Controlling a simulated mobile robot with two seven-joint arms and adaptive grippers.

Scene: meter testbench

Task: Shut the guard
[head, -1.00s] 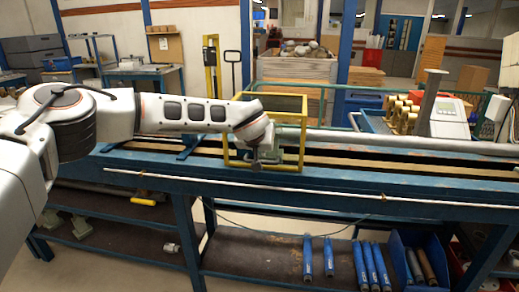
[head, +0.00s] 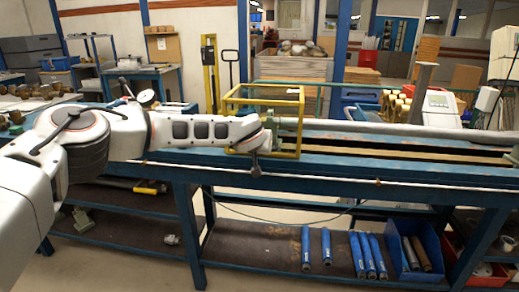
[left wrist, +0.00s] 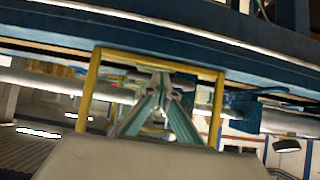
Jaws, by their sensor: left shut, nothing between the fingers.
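The guard (head: 302,122) is a yellow-framed box on the blue bench, around the grey pipe line, left of the middle in the head view. The left wrist view also shows its yellow frame (left wrist: 90,88). My left arm reaches in front of the guard's left part and covers some of it. I cannot tell how far open the guard is. My left gripper (left wrist: 163,82) is shut and empty, its fingers converging inside the outline of the frame in the wrist view; contact is unclear. My right gripper is out of view.
The pipe (head: 350,128) runs right along the bench (head: 350,172). Brass fittings (head: 395,105) and a grey-white device (head: 440,108) stand at the right. Blue cylinders (head: 367,255) and a blue bin (head: 415,250) are on the lower shelf. A dial gauge (head: 147,97) shows behind my arm.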

